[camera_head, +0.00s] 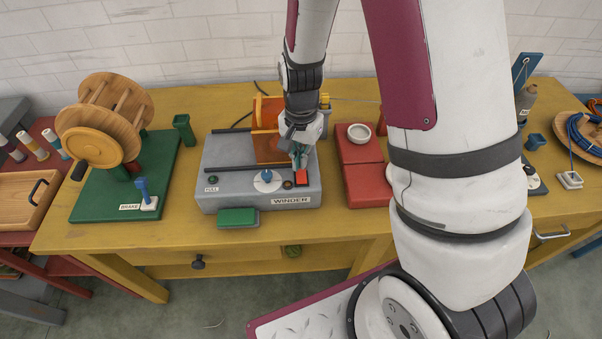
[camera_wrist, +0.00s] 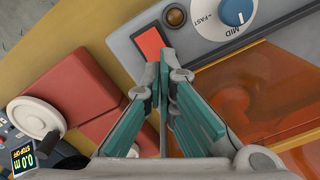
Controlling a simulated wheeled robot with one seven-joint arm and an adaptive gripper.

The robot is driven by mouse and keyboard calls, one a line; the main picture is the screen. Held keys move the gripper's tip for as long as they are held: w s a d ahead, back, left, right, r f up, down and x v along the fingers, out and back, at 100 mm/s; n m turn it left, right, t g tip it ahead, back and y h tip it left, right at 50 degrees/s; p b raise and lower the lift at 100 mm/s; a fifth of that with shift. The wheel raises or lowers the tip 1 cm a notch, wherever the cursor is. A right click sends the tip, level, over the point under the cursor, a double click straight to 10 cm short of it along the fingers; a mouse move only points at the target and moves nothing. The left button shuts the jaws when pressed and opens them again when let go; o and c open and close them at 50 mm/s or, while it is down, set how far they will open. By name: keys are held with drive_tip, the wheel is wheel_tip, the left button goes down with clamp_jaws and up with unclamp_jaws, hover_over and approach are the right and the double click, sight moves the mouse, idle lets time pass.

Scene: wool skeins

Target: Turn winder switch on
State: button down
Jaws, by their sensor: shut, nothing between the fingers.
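The grey winder (camera_head: 230,190) stands on the yellow table, with a WINDER label on its front edge. Its red switch (camera_head: 301,174) is at the right front of its top; it also shows in the wrist view (camera_wrist: 149,42) as a red rectangle beside a dark brownish lamp (camera_wrist: 175,15) that looks unlit. A blue dial (camera_wrist: 236,11) marked FAST and MID is to its right in the wrist view.
An orange guard (camera_head: 268,145) rises on the winder behind the dial. A green board (camera_head: 95,205) with a wooden reel (camera_head: 90,138) is at left. A green block (camera_head: 238,217) lies in front.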

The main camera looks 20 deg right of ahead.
sight(301, 171)
drive_tip(key=shift+f+b, duration=0.6)
drive_tip(key=shift+f, duration=0.6)
idle(0.7)
drive_tip(key=shift+r, duration=0.15)
drive_tip(key=shift+r+p, duration=2.15)
drive_tip(key=shift+r, duration=1.25)
